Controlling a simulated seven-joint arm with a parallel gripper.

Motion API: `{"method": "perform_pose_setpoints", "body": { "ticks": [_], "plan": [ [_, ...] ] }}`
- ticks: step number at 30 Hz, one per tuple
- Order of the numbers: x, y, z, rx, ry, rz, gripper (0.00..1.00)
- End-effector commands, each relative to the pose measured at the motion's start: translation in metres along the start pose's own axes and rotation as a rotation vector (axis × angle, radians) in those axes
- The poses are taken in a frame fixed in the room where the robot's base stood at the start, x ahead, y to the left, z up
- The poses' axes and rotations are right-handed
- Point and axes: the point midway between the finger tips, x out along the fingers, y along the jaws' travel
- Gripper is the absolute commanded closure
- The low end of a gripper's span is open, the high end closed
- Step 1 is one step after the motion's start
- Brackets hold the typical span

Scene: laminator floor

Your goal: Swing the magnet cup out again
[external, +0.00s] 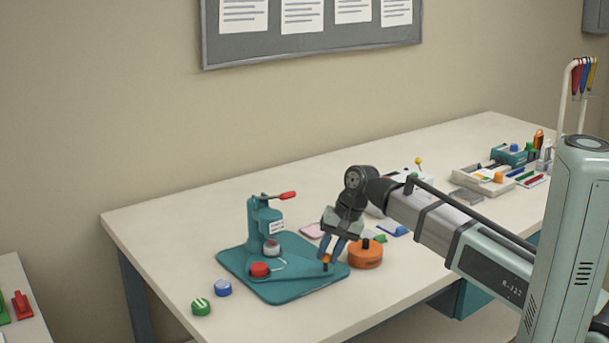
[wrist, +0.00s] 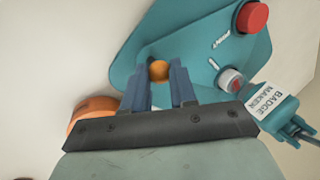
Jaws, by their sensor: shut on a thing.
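The teal badge press (external: 262,222) stands on its teal base (external: 300,292), with a red-tipped lever at the top. A red-topped cup (external: 259,269) sits out at the front of the base; it also shows in the wrist view (wrist: 252,17). A pale grey cup with some red (wrist: 230,79) sits beneath the press head. I cannot tell which one is the magnet cup. My gripper (external: 327,254) is shut on a small orange knob (wrist: 159,70) at the right side of the base. The fingers hide the knob's sides.
An orange round container (external: 365,254) stands close right of my gripper. Blue (external: 223,288) and green (external: 201,306) round pieces lie at the table's front left. A pink piece (external: 312,230) lies behind the gripper. Trays and tools fill the far right.

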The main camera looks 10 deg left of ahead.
Motion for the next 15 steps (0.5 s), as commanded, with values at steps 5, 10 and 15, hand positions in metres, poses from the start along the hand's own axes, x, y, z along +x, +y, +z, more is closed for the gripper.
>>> {"method": "perform_pose_setpoints", "body": {
  "ticks": [5, 10, 15],
  "plan": [
    [-0.0001, 0.0005, 0.0000, 0.000, 0.000, 0.001, 1.00],
    [0.0000, 0.0005, 0.0013, 0.009, 0.003, 0.002, 1.00],
    [0.0003, 0.0000, 0.0049, 0.040, 0.016, 0.003, 1.00]
  ]
}}
